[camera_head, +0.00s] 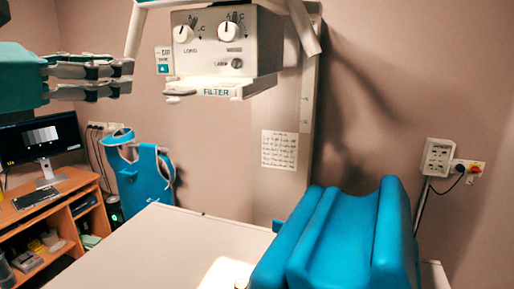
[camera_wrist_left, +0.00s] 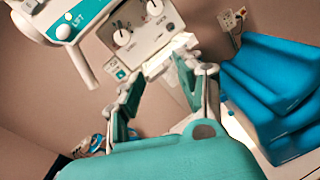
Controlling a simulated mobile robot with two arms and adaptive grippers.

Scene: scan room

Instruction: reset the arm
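My left gripper (camera_head: 128,77) reaches in from the upper left of the head view, in front of the wall and left of the X-ray unit. Its grey fingers are apart with nothing between them. In the left wrist view, my left gripper (camera_wrist_left: 160,78) also shows its two fingers spread and empty, with the teal gripper body at the bottom. The X-ray unit (camera_head: 222,50) with two dials hangs at the top of the head view; it also shows beyond the fingers in the wrist view (camera_wrist_left: 142,35). My right gripper is in neither view.
A white table (camera_head: 170,235) with a blue cushion (camera_head: 335,240) fills the lower middle and right. A monitor (camera_head: 40,140) stands on a wooden desk (camera_head: 60,190) at the left. A blue apron (camera_head: 145,185) hangs behind. A wall socket box (camera_head: 437,157) is at right.

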